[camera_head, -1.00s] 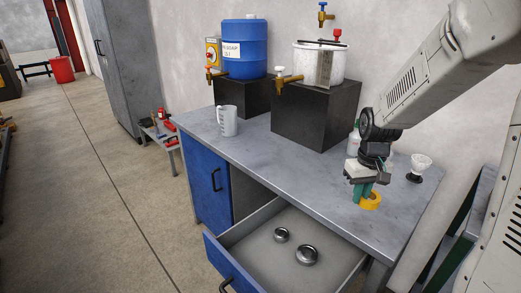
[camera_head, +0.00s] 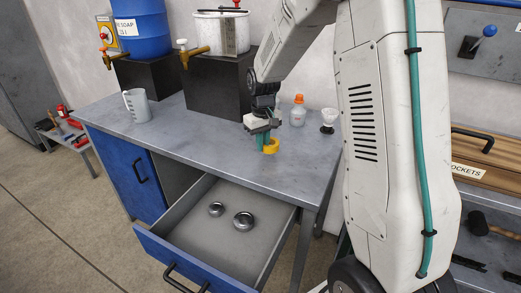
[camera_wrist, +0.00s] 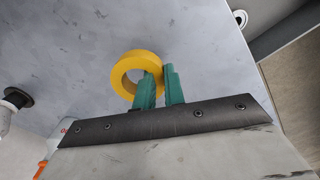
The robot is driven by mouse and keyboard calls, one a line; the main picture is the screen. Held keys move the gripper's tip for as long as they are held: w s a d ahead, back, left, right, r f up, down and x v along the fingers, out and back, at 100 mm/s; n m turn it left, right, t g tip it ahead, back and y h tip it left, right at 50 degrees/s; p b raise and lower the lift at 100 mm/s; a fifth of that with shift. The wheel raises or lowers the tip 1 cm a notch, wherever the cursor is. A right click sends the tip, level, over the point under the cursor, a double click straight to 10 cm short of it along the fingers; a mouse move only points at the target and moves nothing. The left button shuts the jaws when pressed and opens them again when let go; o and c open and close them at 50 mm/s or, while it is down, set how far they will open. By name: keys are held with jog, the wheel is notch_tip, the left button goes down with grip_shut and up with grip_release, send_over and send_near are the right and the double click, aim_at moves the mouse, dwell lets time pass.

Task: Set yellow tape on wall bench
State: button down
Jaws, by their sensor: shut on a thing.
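The yellow tape (camera_head: 271,146) is a small ring roll at the right part of the grey wall bench (camera_head: 180,145). My gripper (camera_head: 263,141) is above the bench, pointing down, with its green fingers at the tape. In the wrist view the tape (camera_wrist: 137,76) is gripped by its rim, with one green finger of my gripper (camera_wrist: 160,82) inside the ring and one outside. The tape is at or very near the bench top; I cannot tell whether it touches.
An orange-capped bottle (camera_head: 298,111) and a white cup-like item on a dark base (camera_head: 328,120) stand close right of my gripper. A black block (camera_head: 219,88) is behind left. A jug (camera_head: 137,105) stands at the far left. The drawer (camera_head: 205,235) below is open, holding two round metal items.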

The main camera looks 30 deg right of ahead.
jog(key=shift+w+f, duration=0.1)
jog(key=shift+w, duration=0.5)
jog(key=shift+f, duration=1.65)
jog(key=shift+f, duration=0.1)
jog(key=c, duration=1.5)
grip_release()
jog(key=shift+f, duration=0.1)
